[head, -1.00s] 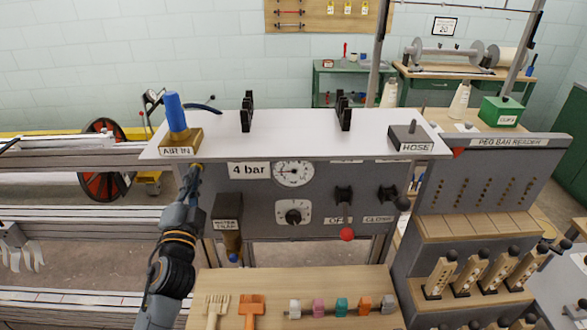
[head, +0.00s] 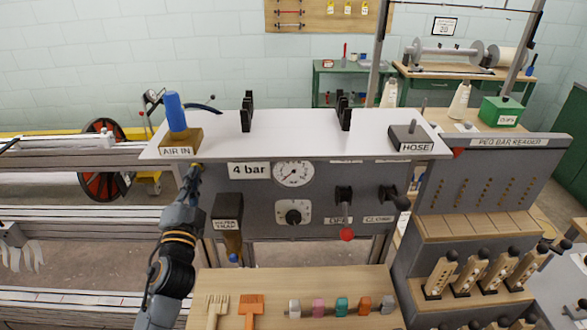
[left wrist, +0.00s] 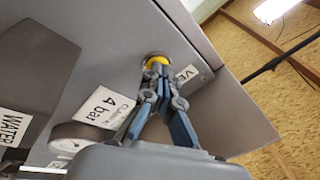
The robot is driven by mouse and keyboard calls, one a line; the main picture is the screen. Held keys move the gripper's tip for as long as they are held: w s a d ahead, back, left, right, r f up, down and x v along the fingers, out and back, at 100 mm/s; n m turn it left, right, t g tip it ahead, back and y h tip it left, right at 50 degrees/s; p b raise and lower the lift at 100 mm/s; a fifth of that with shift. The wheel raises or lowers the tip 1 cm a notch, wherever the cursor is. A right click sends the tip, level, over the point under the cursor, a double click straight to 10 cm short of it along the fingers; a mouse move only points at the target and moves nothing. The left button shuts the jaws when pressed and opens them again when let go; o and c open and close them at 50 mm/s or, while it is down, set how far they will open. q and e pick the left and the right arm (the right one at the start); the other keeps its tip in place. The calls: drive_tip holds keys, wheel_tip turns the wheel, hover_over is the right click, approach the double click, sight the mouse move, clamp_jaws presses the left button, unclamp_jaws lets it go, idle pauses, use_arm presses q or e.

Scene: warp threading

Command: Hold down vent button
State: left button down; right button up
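The yellow vent button (left wrist: 155,62) is on the grey panel, beside a label reading "VE" (left wrist: 187,76) that is partly hidden. My left gripper (left wrist: 160,74) has its fingertips together at the button, seemingly touching it and covering part of it. In the head view my left gripper (head: 194,172) reaches up to the panel's left end, just under the white top. The pressure gauge (head: 294,173) sits right of the "4 bar" label (head: 249,170), its needle pointing to the lower left.
The water trap (head: 228,207) hangs right of my left gripper. The blue-handled air-in valve (head: 177,115) stands above it on the white top (head: 295,130). A red-knobbed lever (head: 347,234) is farther right. Combs and coloured pieces lie on the wooden board (head: 300,280) below.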

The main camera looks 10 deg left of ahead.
use_arm(q)
drive_tip(key=r+v, duration=0.1)
drive_tip(key=v, duration=0.6)
drive_tip(key=shift+r, duration=0.35)
drive_tip(key=shift+s, duration=0.1)
